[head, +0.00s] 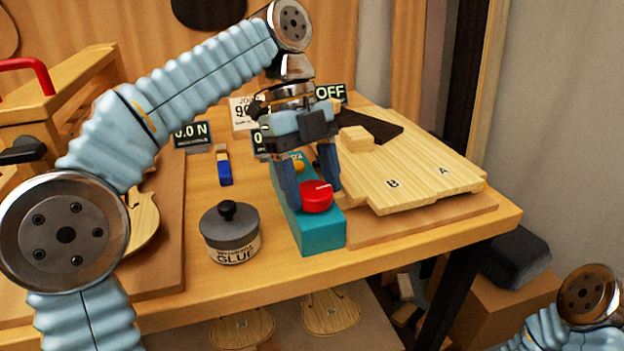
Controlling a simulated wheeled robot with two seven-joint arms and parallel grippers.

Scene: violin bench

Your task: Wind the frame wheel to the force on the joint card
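My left gripper (308,200) points down over a teal box (322,239) with a red knob (316,197) on top. Its fingers are apart, one on each side near the knob; I cannot tell if they touch it. The joint card (241,111) stands at the back, partly hidden by my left arm; only "JO" and "90" show. A display (192,135) reads 0.0 N. A wooden frame (60,85) with a red handle (30,66) and a black part (20,150) stands at the left, partly hidden; no wheel is clearly identifiable. My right gripper is out of view.
A glue jar (230,240) stands left of the teal box. A blue-ended piece (223,167) lies behind it. Wooden plates (415,185) marked A and B lie at the right. A sign (331,93) reads OFF. The bench front right is clear.

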